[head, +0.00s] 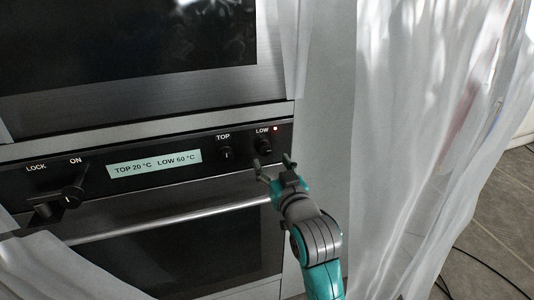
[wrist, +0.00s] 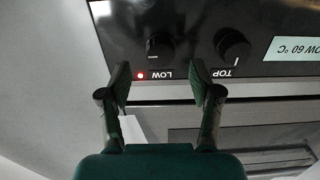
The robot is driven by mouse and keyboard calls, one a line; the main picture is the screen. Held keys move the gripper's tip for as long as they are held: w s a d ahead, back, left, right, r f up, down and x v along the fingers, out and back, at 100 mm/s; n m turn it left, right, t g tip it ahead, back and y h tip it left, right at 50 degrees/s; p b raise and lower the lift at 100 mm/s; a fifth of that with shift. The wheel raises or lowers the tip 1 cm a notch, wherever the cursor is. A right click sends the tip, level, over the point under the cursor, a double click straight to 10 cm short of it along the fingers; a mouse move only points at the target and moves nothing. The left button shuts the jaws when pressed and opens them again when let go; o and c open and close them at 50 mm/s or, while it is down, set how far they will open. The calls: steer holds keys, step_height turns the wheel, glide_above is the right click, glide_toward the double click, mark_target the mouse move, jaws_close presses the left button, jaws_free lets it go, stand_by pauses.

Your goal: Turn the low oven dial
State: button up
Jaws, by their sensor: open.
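The low dial (head: 263,146) is a black knob under the LOW label on the oven's dark control panel, with a red light beside the label. In the wrist view, which is upside down, the low dial (wrist: 160,46) is ahead of the fingers and a little left of the middle of the gap between them. My gripper (head: 274,164) is open and empty, just in front of and slightly below the dial. In the wrist view my gripper (wrist: 160,78) has its fingertips apart either side of the LOW label; contact with the dial does not show.
The top dial (head: 227,153) is close by on the left. The display (head: 154,163) reads TOP 20 °C, LOW 60 °C. The ON lever (head: 72,196) is at far left. The oven handle (head: 170,219) runs below. A white sheer curtain (head: 425,130) hangs close on the right.

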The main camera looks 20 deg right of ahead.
mark_target(265, 153)
steer(key=shift+w, duration=2.7)
steer(key=shift+c, duration=0.2)
steer(key=c, duration=1.1)
